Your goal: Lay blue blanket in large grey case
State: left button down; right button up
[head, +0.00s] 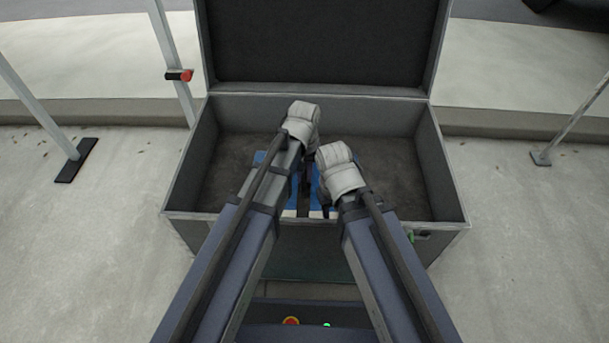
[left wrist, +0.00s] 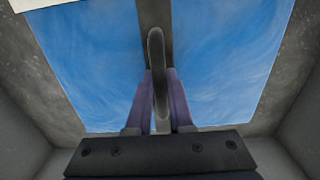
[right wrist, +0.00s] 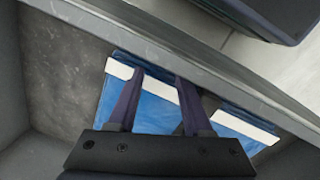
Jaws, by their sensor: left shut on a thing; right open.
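The large grey case (head: 370,112) stands open, its lid (head: 320,45) raised at the back. The blue blanket (head: 316,184) is inside, flat and low, mostly hidden by my arms in the head view. The left wrist view shows its blue face (left wrist: 95,60), with a dark strap down the middle and a loop handle. My left gripper (left wrist: 160,80) is shut on this handle. My right gripper (right wrist: 158,74) is open above the blanket's white-edged front end (right wrist: 150,110), near the front wall. Whether the blanket rests fully on the case floor is hard to tell.
Bare case floor (head: 395,185) shows to the right of the blanket and to its left. Metal stand legs (head: 45,115) are on the left, and another pole (head: 575,120) is on the right. A low kerb (head: 520,122) runs behind the case.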

pick_arm(q)
jog(key=c, duration=0.8)
grip_release()
notch_tip(320, 180, up, 12)
jog(key=p, duration=1.3)
jog(key=s+a+m, duration=0.1)
jog(key=s, duration=0.3)
jog(key=s+a+m+y, duration=0.1)
jog(key=s, duration=0.4)
jog(key=s+a+m, duration=0.1)
jog(key=s, duration=0.3)
jog(key=shift+s+a+r+m+b, duration=0.15)
jog(key=shift+r+m+b, duration=0.05)
jog(key=shift+m+b, duration=0.2)
